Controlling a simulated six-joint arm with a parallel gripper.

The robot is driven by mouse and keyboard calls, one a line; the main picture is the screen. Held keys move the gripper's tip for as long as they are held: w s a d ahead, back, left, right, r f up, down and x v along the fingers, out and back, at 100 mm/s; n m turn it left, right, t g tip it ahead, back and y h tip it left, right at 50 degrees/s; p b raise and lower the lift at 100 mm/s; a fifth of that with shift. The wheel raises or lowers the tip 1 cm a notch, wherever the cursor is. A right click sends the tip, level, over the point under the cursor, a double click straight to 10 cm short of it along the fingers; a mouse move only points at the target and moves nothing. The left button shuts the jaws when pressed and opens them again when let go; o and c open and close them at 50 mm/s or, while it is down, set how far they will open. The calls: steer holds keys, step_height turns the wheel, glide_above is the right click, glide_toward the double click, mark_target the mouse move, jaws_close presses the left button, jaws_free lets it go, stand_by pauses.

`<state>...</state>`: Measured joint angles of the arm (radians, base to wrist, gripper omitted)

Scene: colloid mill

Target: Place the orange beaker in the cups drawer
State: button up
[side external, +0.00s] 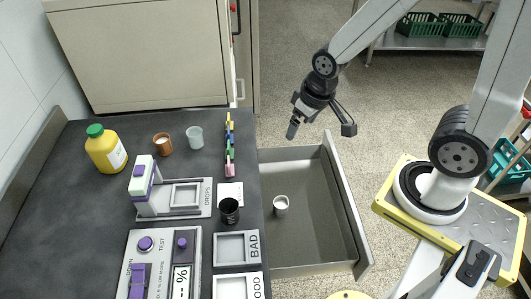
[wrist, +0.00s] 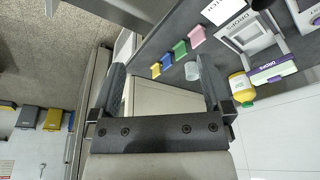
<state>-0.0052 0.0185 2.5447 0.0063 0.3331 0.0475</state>
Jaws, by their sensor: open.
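The orange beaker (side external: 162,144), brownish-orange with white contents, stands upright on the dark counter, between the yellow bottle and a translucent cup. I cannot make it out in the wrist view. An open grey drawer (side external: 318,235) juts from the counter's right side; a small white cup (side external: 281,205) stands inside it. No label shows on the drawer. My gripper (side external: 320,130) is open and empty, above the far end of the drawer and well to the right of the beaker. In the wrist view its two fingers (wrist: 161,80) are spread wide with nothing held between them.
A yellow bottle (side external: 106,150) with green cap, a translucent cup (side external: 195,137), coloured clips (side external: 229,145), a DROPS device (side external: 180,197), a black cup (side external: 229,210) and BAD tray (side external: 236,248) crowd the counter. A beige cabinet (side external: 150,55) stands behind. The drawer has free floor.

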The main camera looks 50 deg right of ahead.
steer(key=shift+s+d+n, duration=0.1)
steer(key=shift+s+n, duration=0.2)
steer(key=shift+s, duration=0.1)
steer(key=t, duration=0.2)
glide_above(163, 145)
steer(key=s+d, duration=0.1)
step_height(163, 145, down, 11)
steer(key=shift+r, duration=0.15)
steer(key=shift+x, duration=1.25)
